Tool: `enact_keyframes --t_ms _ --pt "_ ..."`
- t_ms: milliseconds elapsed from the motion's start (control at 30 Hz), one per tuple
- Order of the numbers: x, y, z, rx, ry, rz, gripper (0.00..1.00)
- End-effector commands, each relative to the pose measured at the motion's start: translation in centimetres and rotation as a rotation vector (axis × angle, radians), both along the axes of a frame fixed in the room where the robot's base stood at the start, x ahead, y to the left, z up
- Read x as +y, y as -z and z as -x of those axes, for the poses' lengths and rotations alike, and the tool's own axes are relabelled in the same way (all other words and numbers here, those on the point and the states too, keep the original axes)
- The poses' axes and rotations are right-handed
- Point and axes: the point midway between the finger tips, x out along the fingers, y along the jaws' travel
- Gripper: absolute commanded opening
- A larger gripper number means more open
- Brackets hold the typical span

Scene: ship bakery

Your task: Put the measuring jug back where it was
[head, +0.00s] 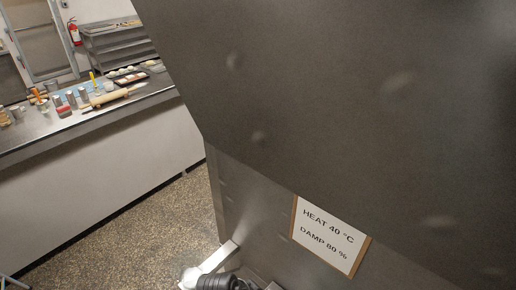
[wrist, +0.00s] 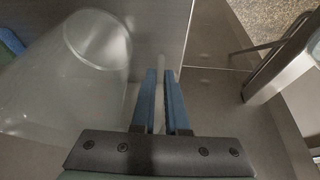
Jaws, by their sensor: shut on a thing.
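The measuring jug (wrist: 62,100) is a clear, see-through vessel at the left of the wrist view, tilted in the picture, with its round end towards the top. My gripper (wrist: 164,78) has its two blue fingers close together just right of the jug's wall. It is shut on a thin, pale part between the fingers, which looks like the jug's handle. The join between handle and jug is hard to make out. The jug cannot be made out in the head view.
A large dark metal cabinet (head: 340,90) with a sign (head: 328,235) reading "HEAT 40 °C, DAMP 80 %" fills the right of the head view. A bench (head: 75,125) at left bears a rolling pin (head: 112,97), tins and trays. Speckled floor (head: 130,225) lies clear between them.

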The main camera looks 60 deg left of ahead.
Motion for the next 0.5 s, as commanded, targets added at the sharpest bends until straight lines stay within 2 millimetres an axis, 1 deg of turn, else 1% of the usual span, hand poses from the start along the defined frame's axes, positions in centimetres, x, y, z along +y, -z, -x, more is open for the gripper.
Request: enact_keyframes --t_ms 100,133,267,300,500 --pt "0.02 0.32 -0.05 -0.001 0.0 0.0 0.0" --pt "0.01 0.27 0.0 0.0 0.0 0.0 0.17" --pt "0.0 0.24 0.0 0.0 0.0 0.0 0.41" --pt "0.0 0.23 0.0 0.0 0.0 0.0 0.42" --pt "0.0 0.22 0.0 0.0 0.0 0.0 0.42"
